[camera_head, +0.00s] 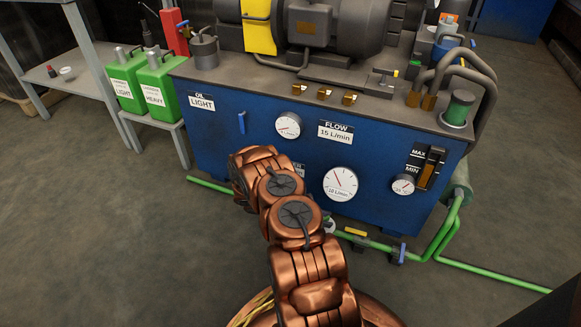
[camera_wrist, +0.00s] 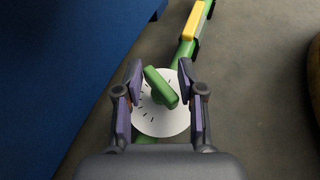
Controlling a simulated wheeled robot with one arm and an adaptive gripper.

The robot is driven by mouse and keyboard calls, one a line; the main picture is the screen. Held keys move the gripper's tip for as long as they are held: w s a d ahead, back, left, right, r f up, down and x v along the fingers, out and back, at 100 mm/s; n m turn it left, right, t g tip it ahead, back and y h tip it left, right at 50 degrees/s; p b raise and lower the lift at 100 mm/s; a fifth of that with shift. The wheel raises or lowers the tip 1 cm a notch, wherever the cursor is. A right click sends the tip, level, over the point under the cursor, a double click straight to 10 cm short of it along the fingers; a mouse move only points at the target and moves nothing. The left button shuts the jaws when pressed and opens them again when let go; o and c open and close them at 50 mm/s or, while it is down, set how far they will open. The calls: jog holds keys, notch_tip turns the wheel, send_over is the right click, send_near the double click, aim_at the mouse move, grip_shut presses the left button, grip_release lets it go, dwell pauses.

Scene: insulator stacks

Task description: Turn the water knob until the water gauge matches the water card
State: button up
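The water knob, a green bar handle (camera_wrist: 160,87) on a white dial with black ticks (camera_wrist: 170,122), sits on a green pipe in the wrist view. The handle is tilted, its upper end to the left. My gripper (camera_wrist: 161,70) is open, one finger on each side of the handle; contact is not clear. In the head view, the arm hides the gripper and most of the knob. A large white gauge (camera_head: 340,184) has its needle up and to the left.
The blue tank front bears a FLOW card reading 15 L/min (camera_head: 335,131), a smaller gauge (camera_head: 288,125), an OIL LIGHT card (camera_head: 201,101) and another gauge (camera_head: 403,185). Green pipes (camera_head: 494,275) run low along the floor, with yellow (camera_head: 355,232) and blue (camera_head: 402,253) handles.

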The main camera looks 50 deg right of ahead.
jog(key=shift+f+m+g+y, duration=0.1)
jog(key=shift+m+g+y, duration=0.2)
jog(key=r+p+v, duration=0.1)
jog(key=p+v, duration=0.3)
jog(key=v, duration=0.5)
jog(key=w+a+r+m+p, duration=0.1)
jog(key=r+p, duration=0.3)
jog(key=r, duration=0.8)
jog(key=w+a+r+m+t+y+p, duration=0.1)
jog(key=a+r+m+p, duration=0.1)
jog(key=r, duration=1)
jog(key=shift+a+r+y+p, duration=0.25)
jog(key=shift+a+p, duration=0.4)
jog(key=shift+p, duration=0.65)
